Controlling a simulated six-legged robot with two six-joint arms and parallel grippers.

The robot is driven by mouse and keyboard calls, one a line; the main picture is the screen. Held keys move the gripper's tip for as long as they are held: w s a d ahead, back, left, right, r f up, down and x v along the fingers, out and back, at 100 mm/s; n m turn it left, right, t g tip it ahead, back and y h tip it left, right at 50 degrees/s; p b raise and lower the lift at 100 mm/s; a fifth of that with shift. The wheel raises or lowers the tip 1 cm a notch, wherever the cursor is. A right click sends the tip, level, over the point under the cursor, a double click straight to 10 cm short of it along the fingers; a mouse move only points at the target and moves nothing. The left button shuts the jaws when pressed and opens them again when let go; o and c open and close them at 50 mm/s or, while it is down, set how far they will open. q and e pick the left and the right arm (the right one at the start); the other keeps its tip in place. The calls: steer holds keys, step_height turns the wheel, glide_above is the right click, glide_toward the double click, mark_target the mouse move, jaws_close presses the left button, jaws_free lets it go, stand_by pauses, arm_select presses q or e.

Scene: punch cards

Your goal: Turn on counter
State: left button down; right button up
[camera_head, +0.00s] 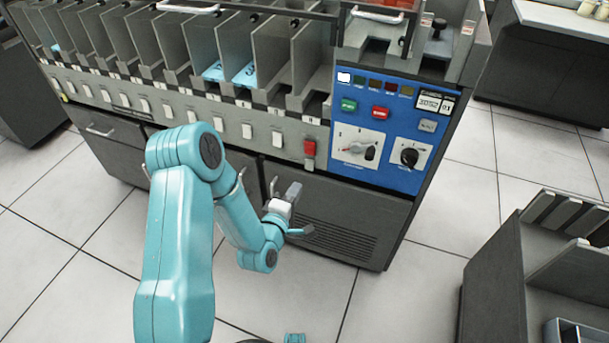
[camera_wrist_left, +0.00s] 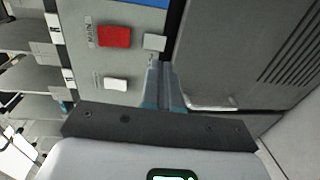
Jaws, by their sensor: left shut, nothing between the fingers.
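The counter display (camera_head: 434,103) is a small white window with dark digits, at the upper right of the machine's blue panel (camera_head: 380,182). A red switch (camera_head: 309,148) sits left of the panel on the grey strip. In the left wrist view this red switch (camera_wrist_left: 114,36) has a "MAIN" label, with a light square (camera_wrist_left: 153,42) beside it. My left gripper (camera_head: 294,191) is below the red switch, in front of the lower cabinet. Its fingers (camera_wrist_left: 161,70) are shut and empty, pointing toward the switch strip, and appear apart from it. My right gripper is out of view.
The panel also has green (camera_head: 349,105) and red (camera_head: 380,112) buttons and two rotary knobs, left (camera_head: 370,153) and right (camera_head: 409,157). Several white switches line the strip under the card slots (camera_head: 272,50). A dark rack (camera_head: 500,280) stands at the right; tiled floor lies between.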

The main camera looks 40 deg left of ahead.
mark_target(309, 168)
arm_select(q)
steer(key=x, duration=0.7)
steer(key=shift+w+f+b, duration=0.1)
steer(key=shift+w+b, duration=0.1)
steer(key=shift+b, duration=0.2)
